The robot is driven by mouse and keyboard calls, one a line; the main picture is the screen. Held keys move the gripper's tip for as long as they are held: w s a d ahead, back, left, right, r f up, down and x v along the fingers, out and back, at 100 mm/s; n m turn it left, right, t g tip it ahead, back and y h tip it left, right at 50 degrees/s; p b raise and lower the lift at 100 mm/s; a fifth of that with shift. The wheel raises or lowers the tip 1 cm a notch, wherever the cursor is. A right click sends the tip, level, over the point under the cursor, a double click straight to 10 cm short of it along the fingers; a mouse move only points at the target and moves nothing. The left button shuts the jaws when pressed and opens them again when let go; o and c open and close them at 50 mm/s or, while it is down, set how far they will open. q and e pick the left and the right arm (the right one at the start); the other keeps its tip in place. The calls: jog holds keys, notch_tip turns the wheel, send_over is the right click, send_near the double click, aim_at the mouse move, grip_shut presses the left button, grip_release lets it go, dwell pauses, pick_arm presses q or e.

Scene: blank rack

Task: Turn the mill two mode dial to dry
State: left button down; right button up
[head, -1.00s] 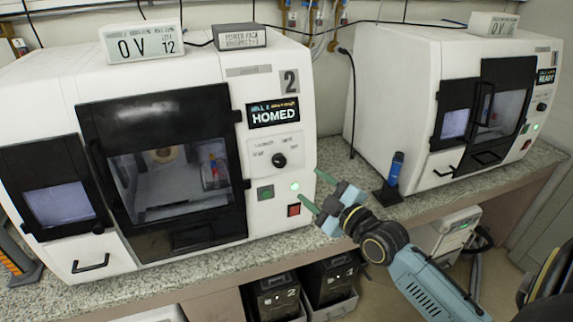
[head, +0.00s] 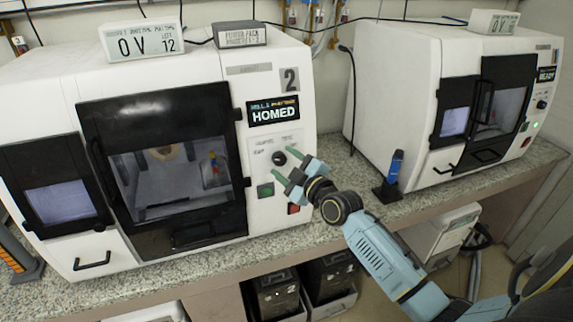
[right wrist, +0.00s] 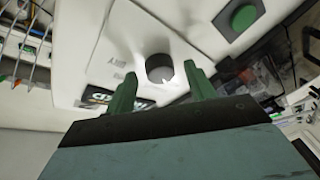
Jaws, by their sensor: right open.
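Mill two (head: 285,58) is the large white machine on the left, with a "2" label and a screen (head: 273,111) reading HOMED. Its black round mode dial (head: 279,158) sits below the screen on the white front panel. My right gripper (head: 282,164) is open, its green fingers reaching toward the dial. In the right wrist view the dial (right wrist: 159,68) shows between and just beyond the two open fingertips (right wrist: 161,82), with no clear contact. My left gripper is not in view.
Below the dial are a green button (head: 265,191) and a red switch (head: 294,209), partly near my right gripper. A second white mill (head: 395,75) stands at the right, with a blue item in a black stand (head: 396,165) between. A granite counter (head: 345,178) runs along the front.

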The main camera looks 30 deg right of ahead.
jog(key=shift+c, duration=0.4)
jog(key=c, duration=0.9)
